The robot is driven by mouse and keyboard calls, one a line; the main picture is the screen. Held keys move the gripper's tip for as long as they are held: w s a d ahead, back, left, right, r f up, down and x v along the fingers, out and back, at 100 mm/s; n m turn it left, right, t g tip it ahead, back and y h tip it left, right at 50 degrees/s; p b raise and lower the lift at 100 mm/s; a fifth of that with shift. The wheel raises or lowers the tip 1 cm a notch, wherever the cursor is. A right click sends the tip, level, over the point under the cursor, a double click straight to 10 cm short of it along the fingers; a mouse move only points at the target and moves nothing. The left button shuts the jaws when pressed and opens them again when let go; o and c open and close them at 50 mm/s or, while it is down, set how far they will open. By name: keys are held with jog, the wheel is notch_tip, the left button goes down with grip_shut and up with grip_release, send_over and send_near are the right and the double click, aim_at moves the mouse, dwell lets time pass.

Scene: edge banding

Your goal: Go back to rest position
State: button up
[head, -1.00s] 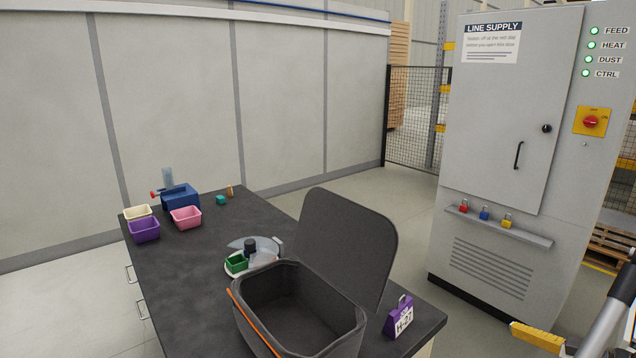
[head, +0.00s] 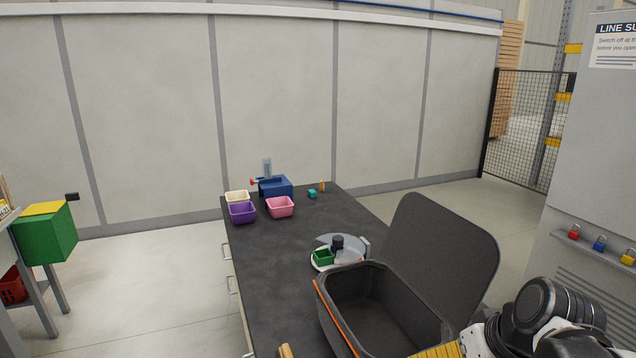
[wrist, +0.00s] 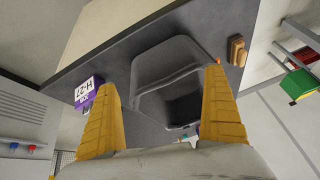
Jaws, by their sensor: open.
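My gripper (wrist: 159,78) shows in the wrist view as two yellow ribbed fingers spread wide apart, with nothing between their tips. Beyond them is the dark grey open bin (wrist: 150,80), clear of both fingers. In the head view a yellow finger of my gripper shows at the bottom edge, in front of the bin (head: 325,310), and my arm fills the lower right. The other finger is not clear there.
The dark worktable (head: 262,268) carries a purple tray (head: 242,212), a pink tray (head: 280,206), a cream tray (head: 237,197) and a blue device (head: 275,187). A green box (head: 45,238) stands left; floor between is clear.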

jog(key=s+a+r+t+h, duration=0.1)
jog(key=s+a, duration=0.3)
jog(key=a, duration=0.3)
jog(key=shift+s+a+r, duration=0.2)
jog(key=shift+a+r, duration=0.1)
jog(key=shift+a, duration=0.05)
